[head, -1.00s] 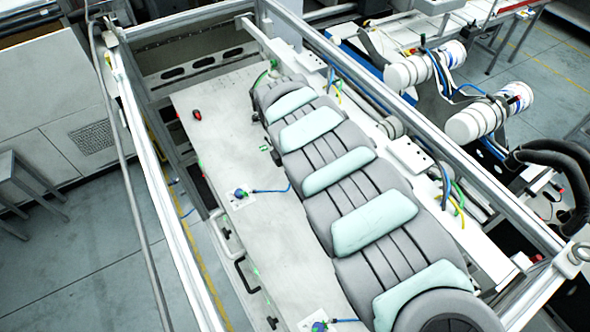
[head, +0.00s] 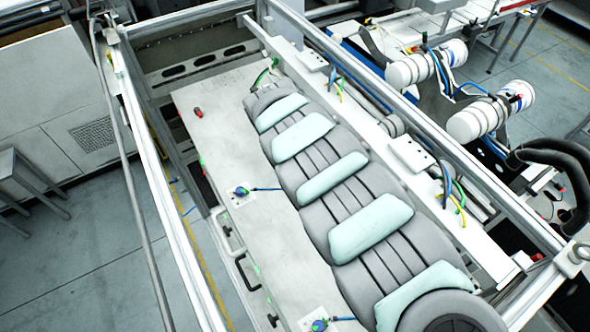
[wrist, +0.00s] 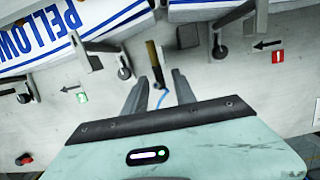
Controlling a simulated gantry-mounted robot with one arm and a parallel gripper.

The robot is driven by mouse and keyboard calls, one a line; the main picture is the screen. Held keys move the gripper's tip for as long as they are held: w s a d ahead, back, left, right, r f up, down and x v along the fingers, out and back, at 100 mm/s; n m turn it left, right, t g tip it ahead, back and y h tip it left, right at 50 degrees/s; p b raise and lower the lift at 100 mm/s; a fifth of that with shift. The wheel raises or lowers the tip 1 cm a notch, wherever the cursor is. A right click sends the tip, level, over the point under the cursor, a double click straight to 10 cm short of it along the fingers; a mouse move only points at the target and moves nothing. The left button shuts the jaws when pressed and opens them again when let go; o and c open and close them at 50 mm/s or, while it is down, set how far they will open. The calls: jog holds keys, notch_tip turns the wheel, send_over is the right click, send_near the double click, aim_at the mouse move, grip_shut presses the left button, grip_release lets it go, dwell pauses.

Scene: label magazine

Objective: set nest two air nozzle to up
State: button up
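In the wrist view my gripper (wrist: 159,82) has its two grey fingers apart. Between and just beyond the fingertips is a tan and dark upright piece (wrist: 155,60) with a blue hose (wrist: 162,97) near it; I cannot tell for certain if it is the air nozzle, or which way it is set. No contact with the fingers is clear. A green sign with a 2 (wrist: 82,97) and an arrow lies to the left. A red sign with a 1 (wrist: 278,56) lies to the right. My gripper cannot be made out in the head view.
White label stacks with blue lettering (wrist: 75,40) stand at the top of the wrist view, beside grey brackets (wrist: 88,52). In the head view, blue knobs with hoses (head: 241,191) sit on the pale tabletop (head: 215,130). A metal frame rail (head: 420,125) borders the table.

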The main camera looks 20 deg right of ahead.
jog(key=b+v, duration=0.2)
jog(key=v, duration=0.9)
jog(key=shift+b, duration=0.3)
